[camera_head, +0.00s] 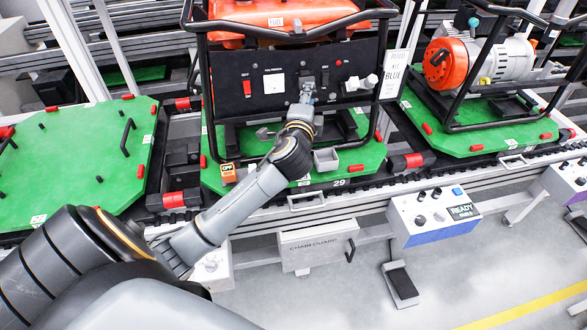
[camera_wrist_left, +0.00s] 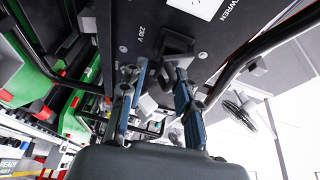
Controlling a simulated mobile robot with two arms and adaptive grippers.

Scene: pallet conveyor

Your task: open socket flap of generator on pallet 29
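The generator (camera_head: 230,95) on pallet 29 (camera_head: 213,150) has an orange top, a black front panel and a black tube frame. My left gripper (camera_head: 307,92) is at the middle of the panel in the head view and covers part of the socket area there. In the left wrist view its two blue-padded fingers (camera_wrist_left: 161,72) stand apart. A dark socket flap (camera_wrist_left: 178,44), beside the "230 V" print, lies just past the fingertips, nearer the right finger. It looks closed; whether a finger touches it I cannot tell. My right gripper is in neither view.
The panel carries a red switch (camera_head: 247,86) and a pale knob (camera_head: 368,82). A "BLUE" tag (camera_head: 394,76) hangs at the frame's right. An orange "OFF" block (camera_head: 228,173) and a small grey bin (camera_head: 326,159) sit on the pallet.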

